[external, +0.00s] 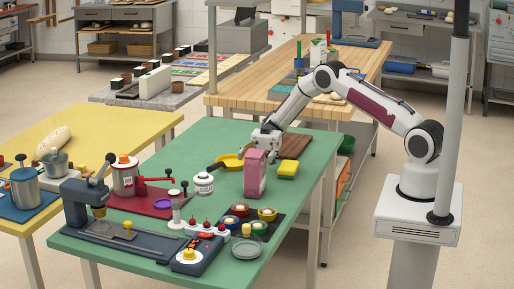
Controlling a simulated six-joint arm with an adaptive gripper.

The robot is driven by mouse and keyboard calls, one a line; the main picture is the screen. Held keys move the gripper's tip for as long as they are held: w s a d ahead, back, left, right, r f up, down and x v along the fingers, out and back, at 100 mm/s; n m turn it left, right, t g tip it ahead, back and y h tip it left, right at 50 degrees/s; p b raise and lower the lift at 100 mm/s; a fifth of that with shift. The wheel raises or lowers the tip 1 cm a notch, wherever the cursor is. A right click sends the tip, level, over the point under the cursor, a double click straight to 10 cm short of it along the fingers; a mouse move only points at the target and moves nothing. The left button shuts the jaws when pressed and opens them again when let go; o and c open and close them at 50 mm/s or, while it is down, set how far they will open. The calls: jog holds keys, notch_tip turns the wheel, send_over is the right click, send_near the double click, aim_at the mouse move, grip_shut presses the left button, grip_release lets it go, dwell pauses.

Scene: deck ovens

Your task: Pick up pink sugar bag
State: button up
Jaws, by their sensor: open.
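The pink sugar bag (255,174) stands upright on the green table, right of the middle of the tabletop. My gripper (266,152) is at the top of the bag and points down. The jaws are open. The fingertips are small and partly hidden around the bag's top, so I cannot tell if they touch it.
On the green table (212,133), a yellow sponge (287,169) lies right of the bag. Several small bowls (259,229) are in front.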

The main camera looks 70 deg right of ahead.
jog(key=shift+s+a, duration=0.1)
jog(key=shift+a, duration=0.8)
jog(key=shift+c, duration=0.3)
jog(key=shift+r, duration=0.1)
grip_shut()
